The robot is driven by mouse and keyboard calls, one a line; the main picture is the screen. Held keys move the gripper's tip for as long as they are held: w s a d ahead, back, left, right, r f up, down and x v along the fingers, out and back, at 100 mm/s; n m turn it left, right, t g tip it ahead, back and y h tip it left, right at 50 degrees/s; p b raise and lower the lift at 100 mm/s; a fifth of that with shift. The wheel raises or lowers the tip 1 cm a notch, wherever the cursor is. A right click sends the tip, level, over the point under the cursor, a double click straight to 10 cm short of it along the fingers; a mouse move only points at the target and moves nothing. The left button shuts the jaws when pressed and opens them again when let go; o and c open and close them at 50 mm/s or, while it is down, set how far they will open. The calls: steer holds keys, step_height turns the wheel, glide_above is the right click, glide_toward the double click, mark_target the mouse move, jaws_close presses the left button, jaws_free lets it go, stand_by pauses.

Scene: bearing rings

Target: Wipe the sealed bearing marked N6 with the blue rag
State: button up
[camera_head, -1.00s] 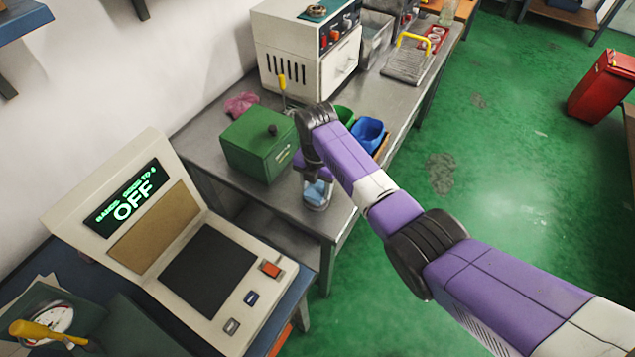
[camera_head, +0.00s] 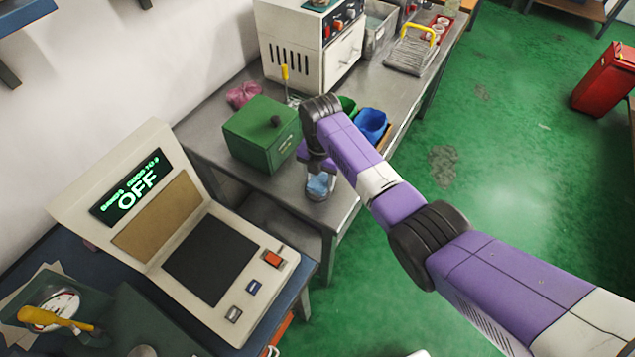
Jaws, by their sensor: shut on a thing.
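My gripper (camera_head: 318,174) points down at the near corner of the grey bench, just right of the green box. It is shut on the blue rag (camera_head: 318,185), which shows as a small pale blue patch below the fingers. A round, greyish ring-like thing (camera_head: 317,196) shows under and around the rag; it may be a bearing. I cannot read any mark on it, so I cannot tell if it is N6. My wrist hides part of the rag and the fingers.
A green box (camera_head: 262,140) stands left of my gripper. Green and blue bins (camera_head: 371,125) stand behind my arm. A pink cloth (camera_head: 243,95) lies farther back. A console reading OFF (camera_head: 140,185) stands at the front left. Open green floor lies right of the bench.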

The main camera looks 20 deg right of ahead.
steer(key=shift+w+d, duration=0.3)
steer(key=shift+d, duration=0.2)
steer(key=shift+s+a+r+p, duration=0.1)
steer(key=shift+s+a+p, duration=0.25)
steer(key=shift+a, duration=0.35)
steer(key=shift+s+a+r+p, duration=0.1)
steer(key=shift+s+a+p, duration=0.2)
steer(key=shift+a, duration=0.4)
steer(key=shift+w+d+f, duration=0.15)
steer(key=shift+w, duration=0.05)
steer(key=shift+w+d+b, duration=0.8)
steer(key=shift+d+b, duration=0.3)
steer(key=shift+b, duration=0.05)
steer(key=shift+r+p, duration=2.4)
steer(key=shift+r, duration=0.6)
